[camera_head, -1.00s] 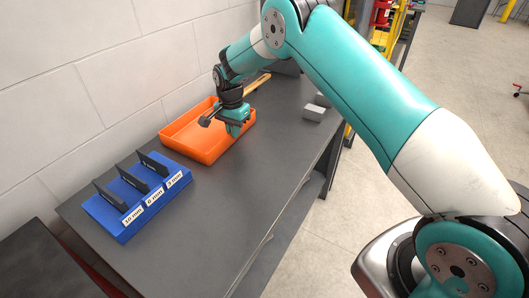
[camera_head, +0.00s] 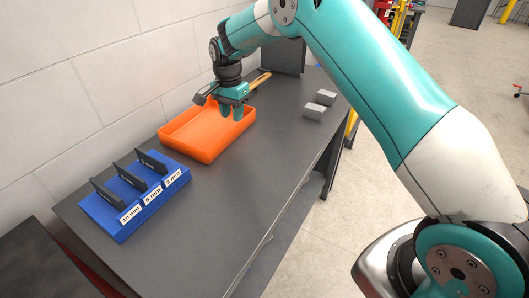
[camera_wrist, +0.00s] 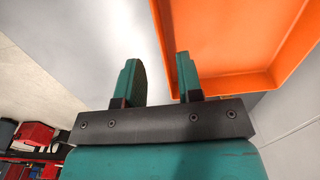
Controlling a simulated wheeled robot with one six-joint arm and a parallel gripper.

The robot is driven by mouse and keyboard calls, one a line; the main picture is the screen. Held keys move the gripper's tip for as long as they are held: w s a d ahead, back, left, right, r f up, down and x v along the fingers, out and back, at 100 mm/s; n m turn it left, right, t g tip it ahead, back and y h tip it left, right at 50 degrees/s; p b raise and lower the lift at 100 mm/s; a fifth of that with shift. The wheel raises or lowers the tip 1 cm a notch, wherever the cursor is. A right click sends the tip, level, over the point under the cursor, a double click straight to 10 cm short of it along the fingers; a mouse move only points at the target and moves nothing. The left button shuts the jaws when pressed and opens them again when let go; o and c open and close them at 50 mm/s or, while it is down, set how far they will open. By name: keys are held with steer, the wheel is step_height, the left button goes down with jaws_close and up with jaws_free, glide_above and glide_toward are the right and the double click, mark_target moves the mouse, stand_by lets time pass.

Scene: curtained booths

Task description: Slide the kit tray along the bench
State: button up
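The kit tray is an orange, shallow open tray (camera_head: 205,153) lying flat on the dark grey bench (camera_head: 225,200), near the wall. My gripper (camera_head: 232,113) points down over the tray's right part, near its right and far edges, with its fingertips around or above rim height. In the wrist view my gripper (camera_wrist: 157,58) shows two teal fingers set apart with nothing between them. There the orange tray (camera_wrist: 215,85) lies beyond the fingers; one finger overlaps it and the other is against the grey bench. I cannot tell whether a finger touches the tray.
A blue rack (camera_head: 123,232) with several dark plates and size labels stands left of the tray. Two grey blocks (camera_head: 314,112) (camera_head: 326,97) lie at the bench's right. A wooden handle (camera_head: 262,79) lies behind the tray. The bench front is clear; a block wall (camera_head: 80,80) runs behind.

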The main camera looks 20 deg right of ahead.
step_height(320, 180, up, 12)
steer(key=b, duration=0.1)
steer(key=s+a+r+n, duration=0.2)
steer(key=s+r+n, duration=0.25)
steer(key=s, duration=0.45)
steer(key=s+a+f+n+y, duration=0.1)
steer(key=s+n, duration=0.6)
steer(key=s, duration=0.8)
steer(key=s+a+n+y, duration=0.2)
steer(key=s+n, duration=0.4)
steer(key=s, duration=1)
steer(key=shift+s+a+f+n+y, duration=0.25)
steer(key=shift+f+n+y, duration=0.1)
steer(key=shift+y, duration=0.25)
